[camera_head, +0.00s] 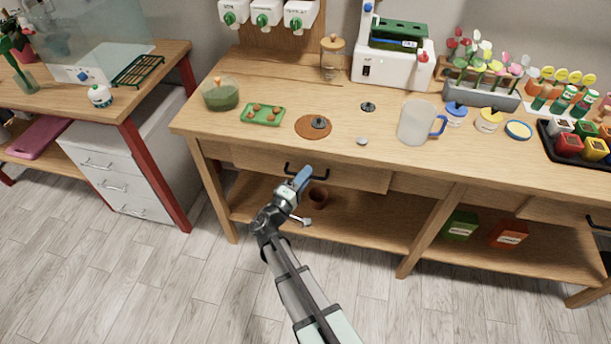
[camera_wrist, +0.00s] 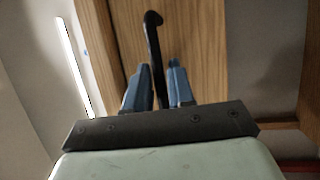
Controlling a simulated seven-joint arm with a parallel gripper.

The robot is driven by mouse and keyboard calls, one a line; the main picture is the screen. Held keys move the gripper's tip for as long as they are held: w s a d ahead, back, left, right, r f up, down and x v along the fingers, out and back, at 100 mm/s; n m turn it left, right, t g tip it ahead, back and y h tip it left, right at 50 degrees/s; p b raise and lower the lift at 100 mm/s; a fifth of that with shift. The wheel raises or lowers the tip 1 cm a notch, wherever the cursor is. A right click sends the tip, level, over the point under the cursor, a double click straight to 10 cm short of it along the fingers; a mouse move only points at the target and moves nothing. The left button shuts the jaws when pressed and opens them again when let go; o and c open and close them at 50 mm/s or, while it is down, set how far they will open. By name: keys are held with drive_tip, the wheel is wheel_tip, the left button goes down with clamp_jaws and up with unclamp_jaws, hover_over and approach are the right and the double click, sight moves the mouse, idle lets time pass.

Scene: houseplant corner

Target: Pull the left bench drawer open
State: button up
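The left bench drawer (camera_head: 350,178) is a plain wooden front under the benchtop, and it looks closed or nearly so. Its black bar handle (camera_head: 318,176) is partly hidden behind my gripper (camera_head: 302,178). In the wrist view the handle (camera_wrist: 153,35) runs lengthwise between the two blue fingers of my gripper (camera_wrist: 160,80), in front of the wooden drawer front (camera_wrist: 198,45). Exact contact is hard to see.
A brown pot (camera_head: 318,196) stands on the lower shelf (camera_head: 360,228) behind my gripper. The floor (camera_head: 200,290) in front is clear.

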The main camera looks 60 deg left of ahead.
drive_tip(key=shift+w, duration=0.1)
clamp_jaws()
idle(0.5)
